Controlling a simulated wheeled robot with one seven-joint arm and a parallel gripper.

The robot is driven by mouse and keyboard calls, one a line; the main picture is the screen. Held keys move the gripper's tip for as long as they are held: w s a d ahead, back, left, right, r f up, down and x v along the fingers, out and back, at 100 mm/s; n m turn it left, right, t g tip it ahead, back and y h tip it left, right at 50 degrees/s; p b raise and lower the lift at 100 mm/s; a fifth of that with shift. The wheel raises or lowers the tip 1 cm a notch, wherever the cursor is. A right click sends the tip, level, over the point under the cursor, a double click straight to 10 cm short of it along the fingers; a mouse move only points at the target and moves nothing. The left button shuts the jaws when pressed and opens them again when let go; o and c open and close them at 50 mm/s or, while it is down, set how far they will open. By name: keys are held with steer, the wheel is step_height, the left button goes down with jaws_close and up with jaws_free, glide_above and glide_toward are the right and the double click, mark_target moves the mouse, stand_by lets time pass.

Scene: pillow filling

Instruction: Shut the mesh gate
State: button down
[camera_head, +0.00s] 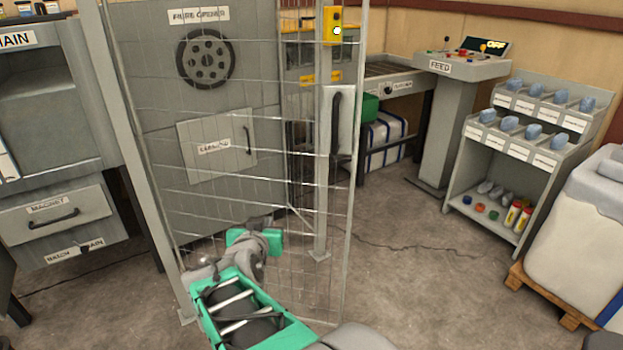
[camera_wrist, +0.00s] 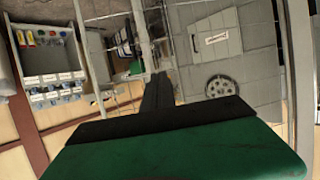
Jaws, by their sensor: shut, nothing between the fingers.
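The mesh gate (camera_head: 352,190) is a tall wire panel in a thin grey frame, in front of the fibre opener in the head view. It stands ajar: the foot of its free edge is nearer to me than the foot of the grey latch post (camera_head: 322,215). A grey plate with a dark handle (camera_head: 336,112) sits by that free edge. My gripper (camera_head: 262,222) is low in front of the panel's middle area, left of the free edge; whether it touches the wires I cannot tell. In the wrist view its dark fingers (camera_wrist: 158,92) are together and empty.
A yellow box with a lamp (camera_head: 335,25) tops the latch post. The fibre opener (camera_head: 215,140) stands behind the mesh. The feed console (camera_head: 460,68) and a sample shelf (camera_head: 525,140) are at right, a drawer cabinet (camera_head: 55,215) at left. Floor right of the gate is clear apart from a cable.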

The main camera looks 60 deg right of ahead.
mark_target(317, 163)
steer(key=s+d+r+m+h, duration=0.2)
steer(key=s+d+r+h, duration=0.3)
steer(key=s+d+r, duration=0.15)
steer(key=shift+g, duration=0.3)
steer(key=x, duration=0.9)
steer(key=f+x, duration=0.1)
steer(key=x, duration=0.4)
steer(key=shift+w+d, duration=0.1)
steer(key=shift+w, duration=0.1)
